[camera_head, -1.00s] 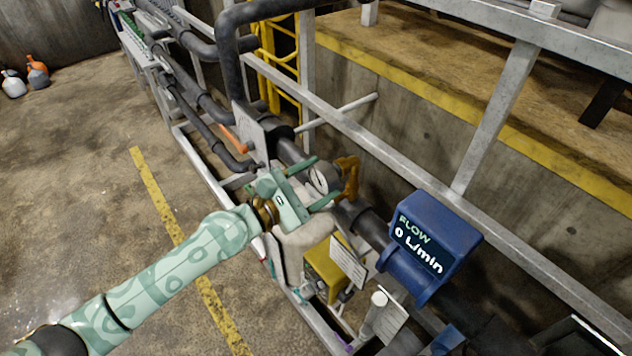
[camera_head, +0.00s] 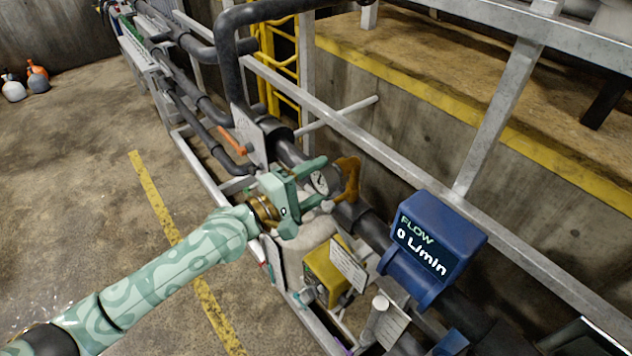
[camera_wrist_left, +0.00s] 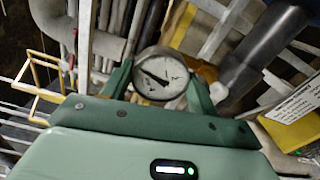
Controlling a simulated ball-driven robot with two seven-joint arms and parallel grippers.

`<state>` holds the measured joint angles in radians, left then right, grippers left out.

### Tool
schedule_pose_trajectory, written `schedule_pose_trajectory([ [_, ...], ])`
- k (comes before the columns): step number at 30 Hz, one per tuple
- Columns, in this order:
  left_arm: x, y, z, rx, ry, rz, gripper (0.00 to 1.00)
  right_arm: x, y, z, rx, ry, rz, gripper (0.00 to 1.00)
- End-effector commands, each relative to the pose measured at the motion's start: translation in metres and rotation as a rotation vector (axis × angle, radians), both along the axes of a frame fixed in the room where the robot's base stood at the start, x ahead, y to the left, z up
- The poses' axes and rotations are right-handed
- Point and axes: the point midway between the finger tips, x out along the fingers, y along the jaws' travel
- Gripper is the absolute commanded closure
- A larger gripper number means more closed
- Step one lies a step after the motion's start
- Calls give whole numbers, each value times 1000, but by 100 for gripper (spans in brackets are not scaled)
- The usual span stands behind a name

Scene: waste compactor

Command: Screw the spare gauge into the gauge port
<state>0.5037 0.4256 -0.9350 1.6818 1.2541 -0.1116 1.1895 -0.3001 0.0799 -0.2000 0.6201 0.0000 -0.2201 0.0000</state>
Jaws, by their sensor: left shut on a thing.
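A round gauge (camera_head: 322,181) with a white dial and a dark rim is at the pipe run in the head view. My left gripper (camera_head: 318,178) is shut on it, with one finger on each side of the dial. In the left wrist view the gauge (camera_wrist_left: 160,75) sits between the two green fingertips (camera_wrist_left: 162,84), dial towards the camera. The gauge port cannot be made out; the gripper and gauge cover that area, so I cannot tell whether the gauge is seated. My right gripper is not in view.
A blue flow meter (camera_head: 436,242) reading 0 L/min stands to the right on the pipe. An orange-brown fitting (camera_head: 348,178) is close behind the gauge. A yellow box (camera_head: 328,275) and a grey rail (camera_head: 400,155) are nearby. Open floor (camera_head: 80,190) lies left.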

Motion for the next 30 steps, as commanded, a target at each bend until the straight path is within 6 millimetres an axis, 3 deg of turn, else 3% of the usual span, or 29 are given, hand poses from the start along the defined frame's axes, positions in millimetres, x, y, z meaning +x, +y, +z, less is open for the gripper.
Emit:
schedule_pose_trajectory([
  [4, 0, 0, 1, 32, -49, 1, 68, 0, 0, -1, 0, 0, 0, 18],
  [9, 0, 0, 0, 238, -331, 0, 68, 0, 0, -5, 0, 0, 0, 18],
  [16, 0, 0, 1, 262, -364, 0, 68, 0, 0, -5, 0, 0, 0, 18],
  [17, 0, 0, 1, 262, -363, 0, 32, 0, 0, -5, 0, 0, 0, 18],
  [19, 0, 0, 1, 262, -362, 0, 15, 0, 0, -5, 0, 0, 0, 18],
  [30, 0, 0, 0, 262, -359, 0, 19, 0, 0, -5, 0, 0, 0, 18],
])
